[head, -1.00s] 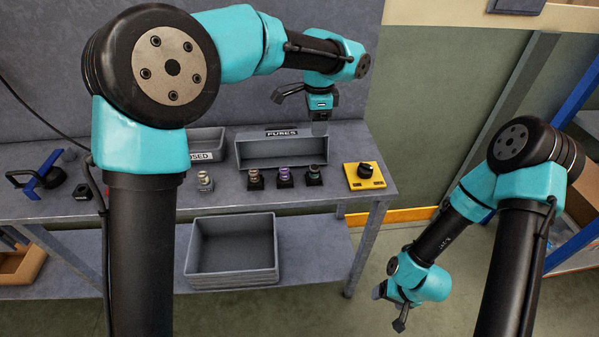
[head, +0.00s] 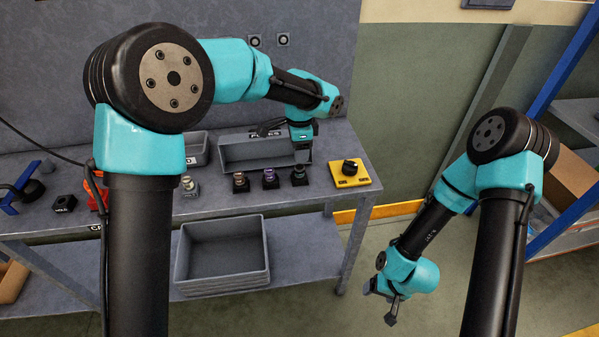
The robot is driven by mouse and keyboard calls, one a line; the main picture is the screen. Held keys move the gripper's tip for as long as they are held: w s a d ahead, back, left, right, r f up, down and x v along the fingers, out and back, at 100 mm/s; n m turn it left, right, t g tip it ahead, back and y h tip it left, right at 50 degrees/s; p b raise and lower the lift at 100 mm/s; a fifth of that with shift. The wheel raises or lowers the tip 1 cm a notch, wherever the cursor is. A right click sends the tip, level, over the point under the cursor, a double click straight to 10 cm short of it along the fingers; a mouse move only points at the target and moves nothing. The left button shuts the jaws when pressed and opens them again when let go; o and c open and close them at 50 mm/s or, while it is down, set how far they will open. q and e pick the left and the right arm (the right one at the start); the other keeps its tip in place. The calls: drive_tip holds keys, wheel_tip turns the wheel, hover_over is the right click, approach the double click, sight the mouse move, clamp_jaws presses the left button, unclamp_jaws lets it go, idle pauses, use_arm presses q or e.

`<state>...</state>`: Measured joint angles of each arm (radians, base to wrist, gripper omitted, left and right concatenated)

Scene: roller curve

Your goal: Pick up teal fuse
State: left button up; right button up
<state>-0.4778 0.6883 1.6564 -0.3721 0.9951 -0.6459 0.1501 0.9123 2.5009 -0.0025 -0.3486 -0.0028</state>
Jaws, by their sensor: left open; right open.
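The teal fuse (head: 299,172) stands upright in a small black base on the workbench, rightmost in a row with a purple-ringed fuse (head: 270,175) and a tan fuse (head: 240,178). My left gripper (head: 289,146) is open, pointing down just above and behind the teal fuse, in front of the grey bin labelled FUSES. Its fingertip is close to the fuse top; I cannot tell whether they touch. My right gripper (head: 381,303) is open and empty, low over the floor right of the bench.
The FUSES bin (head: 240,158) is behind the row. A yellow box with a black knob (head: 350,173) is to the right. Another silvery fuse (head: 189,184) is to the left. A grey crate (head: 222,255) sits on the lower shelf. My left arm hides part of the bench.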

sight(301, 167)
use_arm(q)
drive_tip(key=shift+f, duration=1.55)
drive_tip(key=shift+d+f, duration=0.15)
drive_tip(key=shift+f, duration=2.4)
drive_tip(key=c, duration=1)
